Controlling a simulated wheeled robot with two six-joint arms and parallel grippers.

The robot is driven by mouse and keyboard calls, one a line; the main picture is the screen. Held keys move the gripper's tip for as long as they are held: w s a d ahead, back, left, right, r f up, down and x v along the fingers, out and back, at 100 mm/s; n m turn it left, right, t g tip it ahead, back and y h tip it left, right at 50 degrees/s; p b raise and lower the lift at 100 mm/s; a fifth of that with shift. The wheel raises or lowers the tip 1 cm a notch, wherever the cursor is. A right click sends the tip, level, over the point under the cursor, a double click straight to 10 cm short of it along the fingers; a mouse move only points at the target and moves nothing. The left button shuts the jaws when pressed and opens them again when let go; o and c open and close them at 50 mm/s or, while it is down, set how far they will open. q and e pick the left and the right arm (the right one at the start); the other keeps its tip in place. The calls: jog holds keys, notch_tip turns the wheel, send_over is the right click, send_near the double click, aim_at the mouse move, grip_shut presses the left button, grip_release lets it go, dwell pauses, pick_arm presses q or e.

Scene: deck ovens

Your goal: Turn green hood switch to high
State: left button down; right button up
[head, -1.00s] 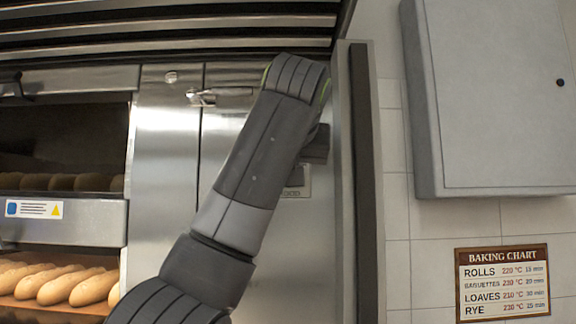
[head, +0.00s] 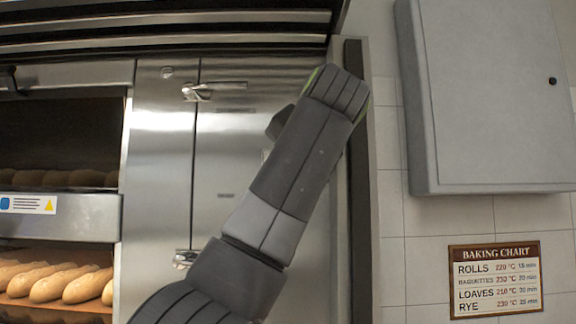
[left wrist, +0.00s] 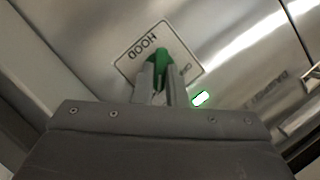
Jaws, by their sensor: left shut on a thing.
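The green hood switch (left wrist: 158,58) is in the left wrist view, on a pale plate (left wrist: 135,63) marked HOOD on the steel panel. My left gripper (left wrist: 159,76) is shut on the switch, with a grey finger on each side of it. The switch's lower part is hidden between the fingers. My right gripper is in neither view.
A white light with a green edge (left wrist: 201,98) shows beside the plate. Steel doors with a latch (head: 214,90) lie left of my arm. Loaves (head: 50,285) sit in the oven at left. A grey wall cabinet (head: 490,95) and baking chart (head: 496,280) are at right.

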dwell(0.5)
pick_arm(q)
jog(key=c, duration=1.5)
grip_release()
jog(key=shift+d, duration=0.1)
jog(key=shift+o, duration=0.2)
